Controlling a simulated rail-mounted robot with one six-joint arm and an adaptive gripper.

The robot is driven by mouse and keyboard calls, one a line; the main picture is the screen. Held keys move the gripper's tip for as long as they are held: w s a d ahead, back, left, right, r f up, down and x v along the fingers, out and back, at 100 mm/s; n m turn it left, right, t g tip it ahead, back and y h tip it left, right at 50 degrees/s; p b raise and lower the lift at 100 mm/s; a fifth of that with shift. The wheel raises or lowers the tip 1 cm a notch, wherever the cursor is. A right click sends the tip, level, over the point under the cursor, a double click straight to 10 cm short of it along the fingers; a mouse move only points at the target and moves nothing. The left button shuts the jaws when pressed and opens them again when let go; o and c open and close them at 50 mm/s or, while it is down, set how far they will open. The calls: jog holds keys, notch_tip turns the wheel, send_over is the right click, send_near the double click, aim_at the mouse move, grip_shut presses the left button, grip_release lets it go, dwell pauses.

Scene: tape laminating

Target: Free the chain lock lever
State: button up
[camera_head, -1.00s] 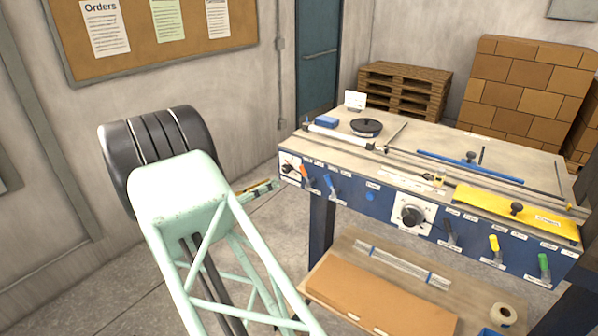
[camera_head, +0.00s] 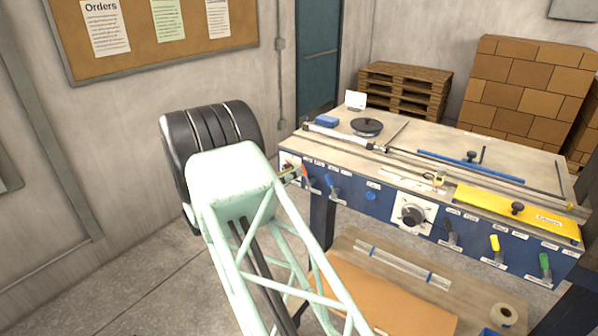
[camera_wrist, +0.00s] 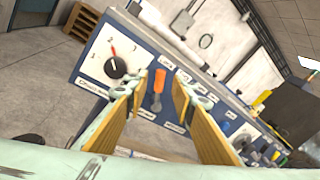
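An orange-tipped lever (camera_wrist: 157,88) stands on the blue front panel (camera_wrist: 110,42) beside a dial in the wrist view. Its labels are too small to read, so I cannot tell which lever is the chain lock. My gripper (camera_wrist: 159,84) is open, its two yellow-faced fingers on either side of the orange lever in the picture. I cannot tell how far the tips are from it.
A white dial (camera_wrist: 115,66) with a red mark is left of the lever. A blue lever (camera_head: 332,187), a large black knob (camera_head: 411,215), and black, yellow (camera_head: 495,248) and green (camera_head: 544,266) levers line the panel. A lower shelf (camera_head: 470,299) holds cardboard and a tape roll.

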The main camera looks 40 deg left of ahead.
aim_at(306, 173)
jog(key=shift+w+d, duration=0.15)
jog(key=shift+w, duration=0.8)
jog(key=shift+w+d, duration=0.15)
jog(key=shift+w, duration=0.8)
jog(key=shift+c, duration=0.9)
grip_shut()
